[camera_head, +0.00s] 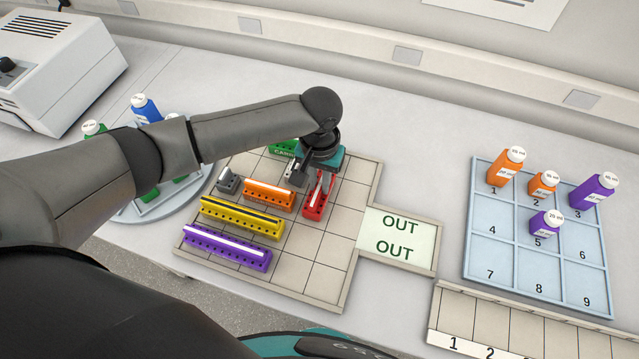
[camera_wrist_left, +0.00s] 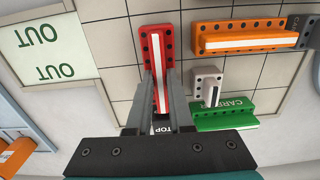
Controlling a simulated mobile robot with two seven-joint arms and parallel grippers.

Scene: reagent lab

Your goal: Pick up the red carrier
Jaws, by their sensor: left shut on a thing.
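The red carrier (camera_head: 314,208) is a short red block with a white strip on the tiled board (camera_head: 327,249), to the right of the orange carrier (camera_head: 269,194). In the left wrist view the red carrier (camera_wrist_left: 157,50) stretches from the top middle down between the fingers of my left gripper (camera_wrist_left: 160,97). My right gripper is not in view.
Yellow (camera_head: 241,217) and purple (camera_head: 226,248) carriers lie on the board. A green carrier (camera_wrist_left: 223,115) and a grey carrier (camera_wrist_left: 207,87) are close to the gripper. The OUT exit (camera_head: 399,236) is at the board's right. A numbered tray (camera_head: 482,268) holds bottles. Right-hand board tiles are bare.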

